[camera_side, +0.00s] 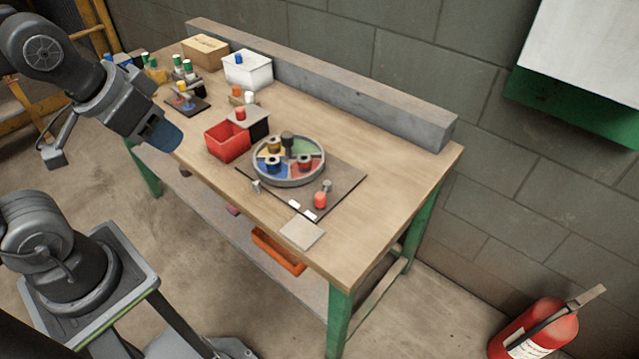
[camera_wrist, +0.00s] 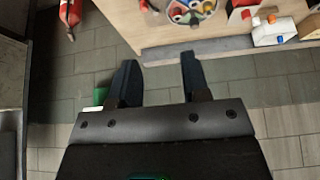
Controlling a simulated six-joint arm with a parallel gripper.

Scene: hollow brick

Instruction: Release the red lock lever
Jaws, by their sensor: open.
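The red lock lever (camera_side: 320,200) appears as a small red piece with a grey knob beside it, at the right front of a dark plate on the bench. A round grey tray (camera_side: 288,179) with coloured sections, several small cylinders and a dark central knob sits on the same plate. The tray also shows at the top of the wrist view (camera_wrist: 192,14); a small reddish piece left of it may be the lever. My gripper (camera_wrist: 157,62) is open and empty, its fingers apart over floor in the wrist view. In the side view my gripper (camera_side: 163,136) is off the bench's left front edge, far from the lever.
A red bin (camera_side: 227,141) stands left of the tray, with a white box (camera_side: 247,70) and cardboard box (camera_side: 205,52) behind. Small bottles crowd the bench's left end. A grey beam (camera_side: 330,85) runs along the back. The bench's right end is mostly clear.

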